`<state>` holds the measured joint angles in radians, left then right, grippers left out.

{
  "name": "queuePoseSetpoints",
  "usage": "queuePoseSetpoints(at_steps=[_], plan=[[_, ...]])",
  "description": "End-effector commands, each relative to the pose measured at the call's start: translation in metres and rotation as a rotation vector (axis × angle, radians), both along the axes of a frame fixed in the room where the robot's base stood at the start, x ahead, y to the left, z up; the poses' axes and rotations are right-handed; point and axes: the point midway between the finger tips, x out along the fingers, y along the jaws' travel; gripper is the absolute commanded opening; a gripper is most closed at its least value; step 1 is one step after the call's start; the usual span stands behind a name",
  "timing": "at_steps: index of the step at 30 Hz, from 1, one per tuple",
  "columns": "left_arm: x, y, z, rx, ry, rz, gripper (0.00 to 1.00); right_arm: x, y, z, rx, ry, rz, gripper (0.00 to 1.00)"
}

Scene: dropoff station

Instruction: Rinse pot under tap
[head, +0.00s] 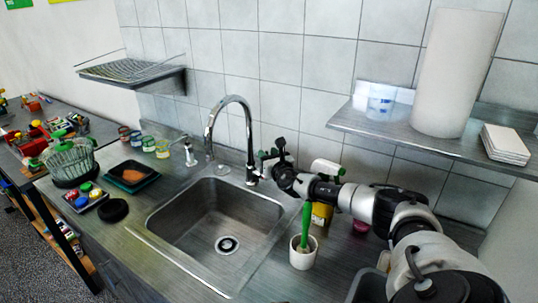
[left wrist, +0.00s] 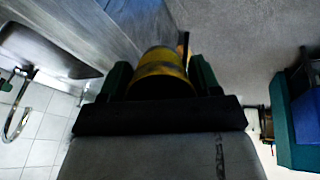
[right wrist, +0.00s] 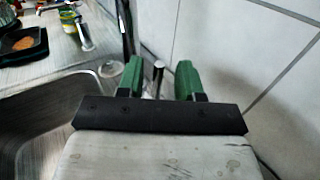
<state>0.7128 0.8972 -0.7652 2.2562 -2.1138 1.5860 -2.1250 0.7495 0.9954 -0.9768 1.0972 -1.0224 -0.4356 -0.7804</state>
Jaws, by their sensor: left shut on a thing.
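The chrome tap (head: 236,99) arches over the empty steel sink (head: 150,222) in the head view. What that post belongs to is unclear. In the left wrist view my left gripper (left wrist: 162,80) is shut on a yellow, rounded pot (left wrist: 160,68) with a dark band. The left gripper is outside the head view.
A white cup (head: 303,257) with a green-handled brush stands right of the sink. A black tray (head: 130,174), small jars (head: 162,149) and a black disc (head: 113,211) are left of it. A shelf (head: 400,133) with a paper roll (head: 455,75) overhangs the right side.

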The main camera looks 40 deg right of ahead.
Motion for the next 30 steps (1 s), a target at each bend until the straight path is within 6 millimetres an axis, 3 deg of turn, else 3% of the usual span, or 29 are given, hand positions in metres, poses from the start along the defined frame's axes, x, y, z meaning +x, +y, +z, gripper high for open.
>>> queuePoseSetpoints(at_steps=[13, 21, 30], plan=[[0.0001, -0.0001, -0.0016, 0.0, 0.0, 0.0, 0.41, 0.0091, -0.0025, 0.0001, 0.001, 0.002, 0.0, 0.36], [0.0002, -0.0002, -0.0016, 0.0, 0.0, 0.0, 0.41, 0.0091, -0.0026, 0.0, 0.001, 0.002, 0.0, 0.0], [0.0003, -0.0004, -0.006, 0.0, 0.0, 0.0, 0.41, 0.0085, -0.0008, -0.0029, -0.018, -0.003, 0.002, 0.0]])
